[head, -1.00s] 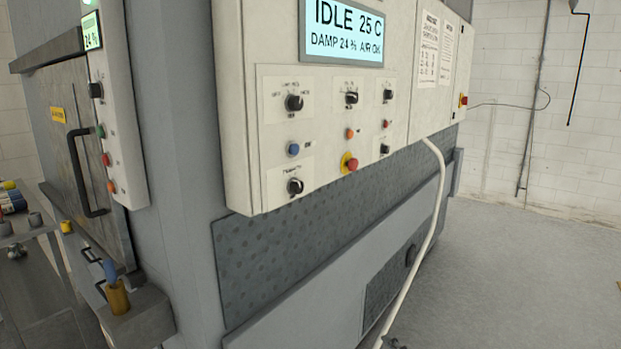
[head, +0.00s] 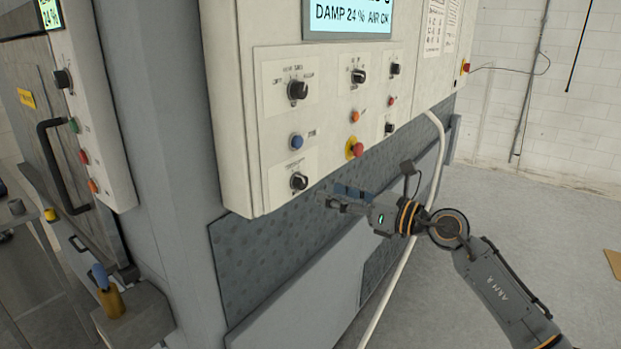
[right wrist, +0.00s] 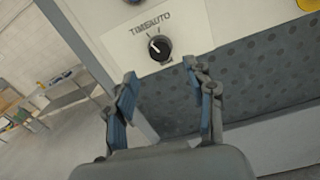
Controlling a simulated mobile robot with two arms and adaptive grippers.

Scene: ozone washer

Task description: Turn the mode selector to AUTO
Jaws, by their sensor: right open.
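The mode selector (head: 299,181) is a black knob on a white plate at the lower left of the control panel. In the right wrist view the knob (right wrist: 159,47) has "TIME" and "AUTO" lettering above it, and its white mark points up and left, toward the "TIME" side. My right gripper (head: 331,198) is open and empty, below and to the right of the knob in the head view, not touching it. In the right wrist view my blue-padded fingers (right wrist: 160,72) stand apart, with the knob beyond their tips. My left gripper is not in view.
The panel (head: 240,140) also carries a blue button (head: 296,142), a red emergency stop (head: 354,148) on a yellow collar and several other knobs. A white hose (head: 408,250) hangs behind my right arm. Open floor (head: 540,230) lies to the right.

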